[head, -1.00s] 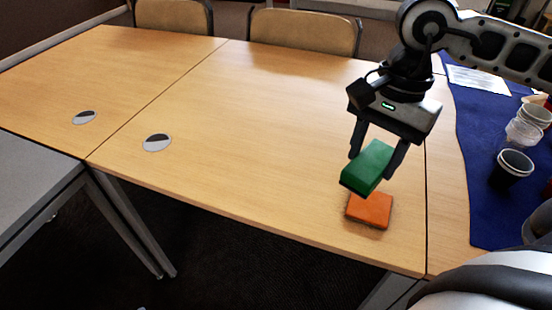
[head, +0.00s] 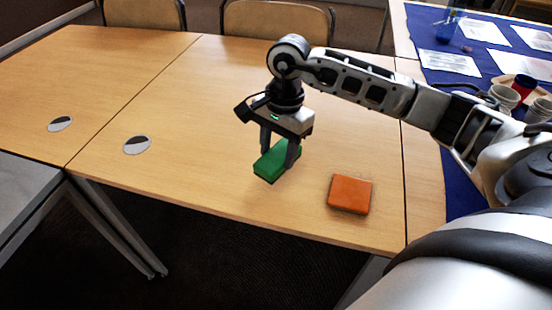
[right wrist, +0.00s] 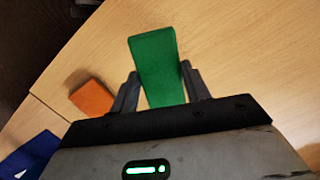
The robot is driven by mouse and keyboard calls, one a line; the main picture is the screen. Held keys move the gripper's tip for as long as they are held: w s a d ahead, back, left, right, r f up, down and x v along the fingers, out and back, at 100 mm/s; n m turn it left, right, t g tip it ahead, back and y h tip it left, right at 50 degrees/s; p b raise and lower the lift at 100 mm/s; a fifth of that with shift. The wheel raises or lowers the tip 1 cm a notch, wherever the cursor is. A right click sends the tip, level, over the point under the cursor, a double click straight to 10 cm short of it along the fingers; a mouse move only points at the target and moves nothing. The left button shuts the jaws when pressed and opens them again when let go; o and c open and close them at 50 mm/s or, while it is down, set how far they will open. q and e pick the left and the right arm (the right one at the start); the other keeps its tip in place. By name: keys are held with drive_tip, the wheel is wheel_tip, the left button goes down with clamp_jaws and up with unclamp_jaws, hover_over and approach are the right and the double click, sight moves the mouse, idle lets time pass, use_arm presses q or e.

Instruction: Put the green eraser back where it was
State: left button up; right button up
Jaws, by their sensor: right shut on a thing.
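The green eraser (head: 272,167) is between the fingers of my right gripper (head: 280,150), to the left of the orange block in the head view. My right gripper is shut on it. I cannot tell for sure whether its underside touches the table. In the right wrist view the green eraser (right wrist: 157,65) stands out between the two fingers of the gripper (right wrist: 158,88). The orange block (head: 349,194) lies flat on the table near its front edge, apart from the green eraser; it also shows in the right wrist view (right wrist: 92,98). My left gripper is out of view.
The wooden table (head: 200,100) is clear to the left and behind, apart from two round grommets (head: 137,145). A blue cloth (head: 440,75) at the right bears papers (head: 449,62) and cups (head: 504,97). Chairs (head: 275,20) stand at the far edge.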

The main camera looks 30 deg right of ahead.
sight(277, 154)
drive_tip(key=f, duration=0.3)
drive_tip(key=shift+w+a+f, duration=0.1)
drive_tip(key=shift+w+f, duration=0.05)
drive_tip(key=shift+w, duration=0.05)
drive_tip(key=shift+f, duration=0.1)
drive_tip(key=shift+f, duration=0.1)
drive_tip(key=o, duration=0.9)
drive_tip(key=shift+r, duration=0.25)
drive_tip(key=r, duration=0.4)
drive_tip(key=d+r, duration=0.1)
drive_tip(key=r, duration=0.6)
drive_tip(key=shift+w+d+r, duration=0.3)
drive_tip(key=shift+d, duration=0.05)
